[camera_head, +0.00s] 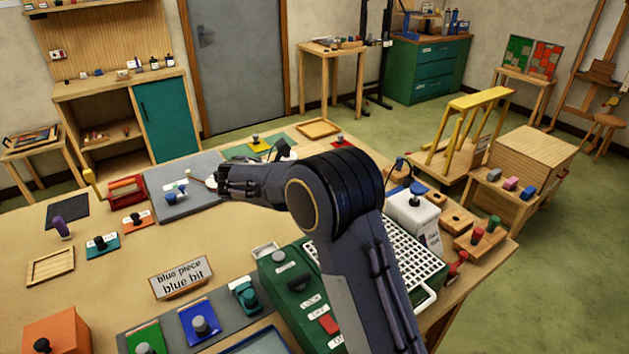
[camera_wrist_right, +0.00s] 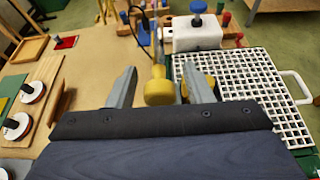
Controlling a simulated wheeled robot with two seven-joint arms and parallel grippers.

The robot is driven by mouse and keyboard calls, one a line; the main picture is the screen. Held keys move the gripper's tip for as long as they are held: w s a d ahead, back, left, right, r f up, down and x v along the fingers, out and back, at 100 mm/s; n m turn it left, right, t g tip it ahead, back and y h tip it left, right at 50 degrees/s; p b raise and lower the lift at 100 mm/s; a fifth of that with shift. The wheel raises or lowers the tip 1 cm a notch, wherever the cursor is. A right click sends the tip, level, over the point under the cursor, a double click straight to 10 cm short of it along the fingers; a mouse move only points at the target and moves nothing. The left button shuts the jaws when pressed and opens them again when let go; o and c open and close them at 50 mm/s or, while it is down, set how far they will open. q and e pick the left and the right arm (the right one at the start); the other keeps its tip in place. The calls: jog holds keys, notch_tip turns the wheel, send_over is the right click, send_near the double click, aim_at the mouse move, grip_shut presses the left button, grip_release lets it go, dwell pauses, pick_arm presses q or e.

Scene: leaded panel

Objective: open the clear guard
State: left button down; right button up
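The clear guard itself cannot be made out; my right arm hides much of the green machine (camera_head: 275,270) with the white grid top (camera_head: 415,262) in the head view. The fingers are apart on either side, with no visible contact. More yellow shows behind the right finger. The right gripper also shows in the head view (camera_head: 222,181), pointing left. My left gripper is not in view.
A white box with a dark blue knob (camera_head: 413,212) stands behind the grid. A grey mat (camera_head: 165,207) lies left of my gripper. A "blue piece, blue bit" sign (camera_head: 180,278) stands on the table left of the machine. Bare table (camera_head: 110,280) lies farther left.

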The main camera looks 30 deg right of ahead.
jog(key=shift+a, duration=0.1)
jog(key=b+v, duration=0.1)
jog(key=v, duration=0.6)
jog(key=shift+a+r+b, duration=0.2)
jog(key=shift+a+b, duration=0.1)
jog(key=shift+b, duration=0.1)
